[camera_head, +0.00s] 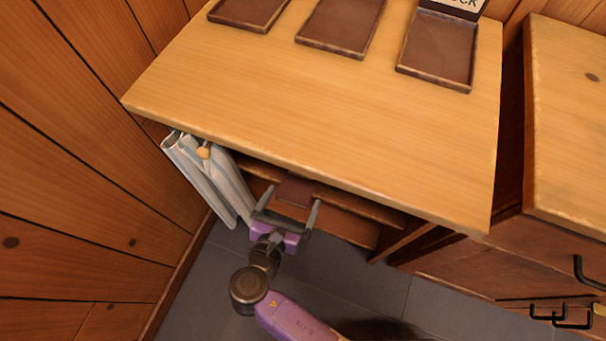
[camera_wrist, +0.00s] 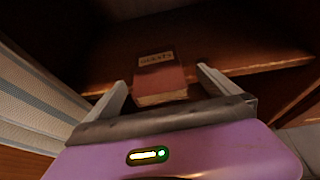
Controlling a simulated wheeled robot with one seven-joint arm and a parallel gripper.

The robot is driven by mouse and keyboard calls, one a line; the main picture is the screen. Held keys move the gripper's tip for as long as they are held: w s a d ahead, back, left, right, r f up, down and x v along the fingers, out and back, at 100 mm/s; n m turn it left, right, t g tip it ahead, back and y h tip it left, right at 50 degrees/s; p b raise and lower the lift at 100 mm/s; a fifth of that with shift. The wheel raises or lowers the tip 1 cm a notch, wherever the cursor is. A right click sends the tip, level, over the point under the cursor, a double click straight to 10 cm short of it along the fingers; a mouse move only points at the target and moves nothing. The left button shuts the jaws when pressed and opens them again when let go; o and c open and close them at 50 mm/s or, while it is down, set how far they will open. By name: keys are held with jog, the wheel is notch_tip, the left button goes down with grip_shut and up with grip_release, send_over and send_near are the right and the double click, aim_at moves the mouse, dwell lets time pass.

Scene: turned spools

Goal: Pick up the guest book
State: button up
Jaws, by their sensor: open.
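The guest book (camera_wrist: 160,82) is a dark red book with a pale label reading like "GUESTS". It lies on a brown wooden shelf under the table top, close to the shelf's front edge. In the head view part of the dark red book (camera_head: 294,190) shows on the shelf, just beyond my gripper. My gripper (camera_head: 288,208) is open and empty at the shelf opening. In the wrist view the fingers of my gripper (camera_wrist: 160,88) stand on either side of the book, apart from it on the left. How far they reach around it I cannot tell.
The shelf (camera_wrist: 250,62) sits below the wide wooden table top (camera_head: 330,110), which overhangs it. A pale curtain (camera_head: 215,180) hangs at the left of the opening. Several brown trays, one being a tray (camera_head: 342,25), lie on top. A drawer cabinet (camera_head: 560,130) stands right.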

aim_at(298, 182)
jog(key=b+x, duration=0.1)
jog(key=x, duration=0.1)
jog(key=shift+w+f, duration=0.2)
jog(key=x, duration=0.1)
jog(key=b+x, duration=0.2)
jog(key=x, duration=0.1)
jog(key=shift+w+a, duration=0.2)
jog(key=shift+w+d+f, duration=0.15)
jog(key=shift+w+d, duration=0.05)
jog(key=shift+w, duration=0.4)
jog(key=c, duration=1.6)
